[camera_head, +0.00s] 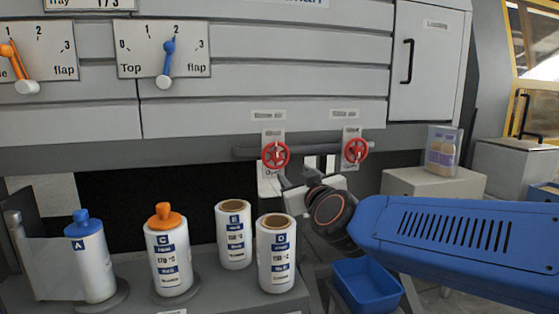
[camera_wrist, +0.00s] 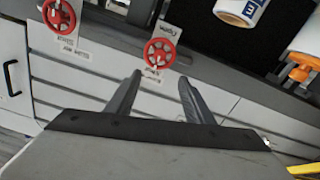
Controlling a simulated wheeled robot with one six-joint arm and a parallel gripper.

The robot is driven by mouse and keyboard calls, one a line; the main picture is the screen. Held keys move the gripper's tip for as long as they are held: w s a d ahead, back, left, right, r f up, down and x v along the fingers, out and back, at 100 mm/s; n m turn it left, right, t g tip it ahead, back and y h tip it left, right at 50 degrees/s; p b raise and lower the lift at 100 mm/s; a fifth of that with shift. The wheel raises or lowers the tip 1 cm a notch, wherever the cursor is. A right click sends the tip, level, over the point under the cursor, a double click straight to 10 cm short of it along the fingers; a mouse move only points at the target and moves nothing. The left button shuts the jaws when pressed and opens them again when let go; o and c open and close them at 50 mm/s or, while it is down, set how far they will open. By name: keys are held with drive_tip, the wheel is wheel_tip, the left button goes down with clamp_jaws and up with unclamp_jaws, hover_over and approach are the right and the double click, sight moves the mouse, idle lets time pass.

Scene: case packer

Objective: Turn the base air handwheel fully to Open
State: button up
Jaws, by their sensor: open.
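Two red handwheels sit on a grey pipe below the machine's panels: a left one (camera_head: 276,154) and a right one (camera_head: 355,151). Each has a pale plate behind it; the left plate seems to read Shut above and Open below. The name labels above are too small to read surely, so I cannot tell which is base air. My gripper (camera_head: 290,181) is open and empty just below and right of the left wheel. The wrist view, turned over, shows this wheel (camera_wrist: 160,53) just beyond my open fingertips (camera_wrist: 161,77), apparently apart from them. The other wheel (camera_wrist: 60,16) is farther left there.
Several labelled rolls stand on the shelf at lower left, including a white one (camera_head: 276,255) near my arm. A blue bin (camera_head: 366,285) is below my wrist. Dial levers (camera_head: 168,62) are on the panel above. A pale box (camera_head: 433,186) stands at right.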

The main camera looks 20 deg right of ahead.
sight(277, 157)
drive_tip(key=w, duration=1.7)
drive_tip(key=shift+w, duration=0.2)
drive_tip(key=c, duration=1.1)
